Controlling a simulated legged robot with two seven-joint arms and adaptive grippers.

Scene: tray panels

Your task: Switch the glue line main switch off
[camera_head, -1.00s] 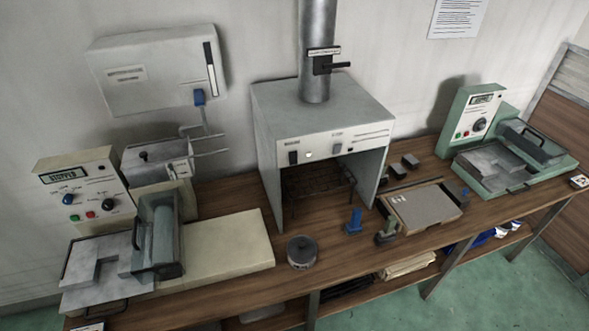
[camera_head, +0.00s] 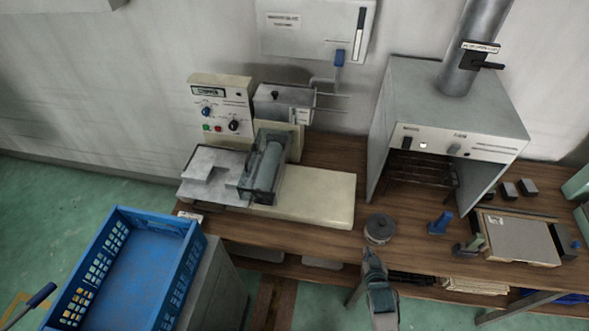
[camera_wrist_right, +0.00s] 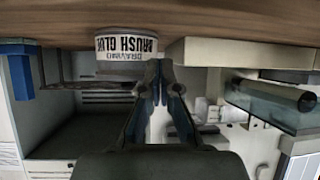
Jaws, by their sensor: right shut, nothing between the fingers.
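A cream machine with an upright control panel (camera_head: 221,108) stands at the left of the bench in the head view. The panel has a small display (camera_head: 208,91), a blue knob (camera_head: 206,111), a black knob (camera_head: 233,125), a green button (camera_head: 206,127) and a red button (camera_head: 217,128). Its labels are too small to read, so I cannot tell which control is the main switch. My right gripper (camera_head: 369,254) is shut and empty at the bench's front edge, below a round can, well right of the panel. It also shows in the wrist view (camera_wrist_right: 162,72). My left gripper is out of view.
A roller unit (camera_head: 265,163) stands before the panel. A grey hood (camera_head: 452,102) is to the right. A blue crate (camera_head: 128,268) is at lower left.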

